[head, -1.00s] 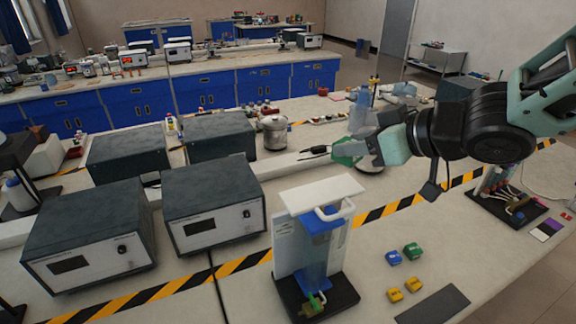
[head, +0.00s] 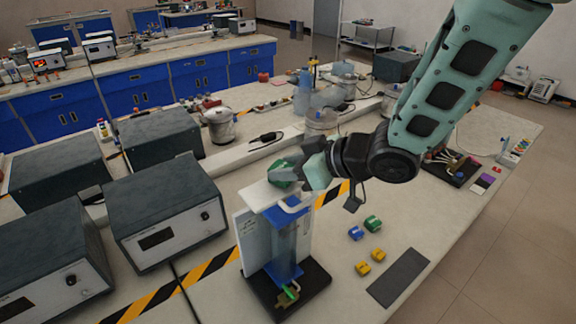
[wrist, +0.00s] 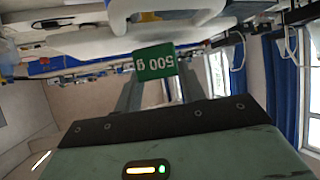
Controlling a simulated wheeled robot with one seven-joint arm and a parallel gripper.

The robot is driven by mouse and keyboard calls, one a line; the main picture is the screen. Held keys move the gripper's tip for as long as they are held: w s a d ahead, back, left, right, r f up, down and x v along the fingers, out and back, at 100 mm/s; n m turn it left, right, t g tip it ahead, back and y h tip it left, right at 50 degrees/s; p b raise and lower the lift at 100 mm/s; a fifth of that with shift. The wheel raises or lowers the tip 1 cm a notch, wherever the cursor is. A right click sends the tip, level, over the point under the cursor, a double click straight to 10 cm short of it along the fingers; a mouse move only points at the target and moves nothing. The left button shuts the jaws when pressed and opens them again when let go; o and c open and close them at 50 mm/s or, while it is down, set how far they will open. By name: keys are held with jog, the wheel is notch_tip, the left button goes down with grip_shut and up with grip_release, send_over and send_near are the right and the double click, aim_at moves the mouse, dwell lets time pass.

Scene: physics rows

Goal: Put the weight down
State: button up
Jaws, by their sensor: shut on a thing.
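My gripper (head: 296,172) is shut on a green weight (head: 281,177). In the wrist view the weight (wrist: 155,62) sits between the fingers, and its "500 g" label reads upside down. In the head view the weight is at the white top plate (head: 258,194) of an upright apparatus with a clear and blue column (head: 287,248) on a black base (head: 312,285). I cannot tell whether the weight touches the plate. The fingers partly hide the weight in the head view. A pale plate edge (wrist: 175,15) shows just beyond the weight in the wrist view.
A green block (head: 373,223), a blue block (head: 356,233) and two yellow blocks (head: 370,261) lie right of the apparatus, near a dark grey mat (head: 398,277). Grey instrument boxes (head: 165,215) stand at the left. A metal pot (head: 219,125) and a black cabled item (head: 266,137) are behind.

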jog(key=shift+f, duration=0.15)
jog(key=shift+f, duration=0.15)
jog(key=o, duration=1.3)
jog(key=shift+o, duration=0.2)
jog(key=shift+r, duration=0.2)
jog(key=shift+s+d+r, duration=0.1)
jog(key=shift+s+d, duration=0.05)
jog(key=shift+d, duration=0.2)
jog(key=b+v, duration=0.5)
jog(key=v, duration=0.6)
jog(key=shift+s, duration=0.2)
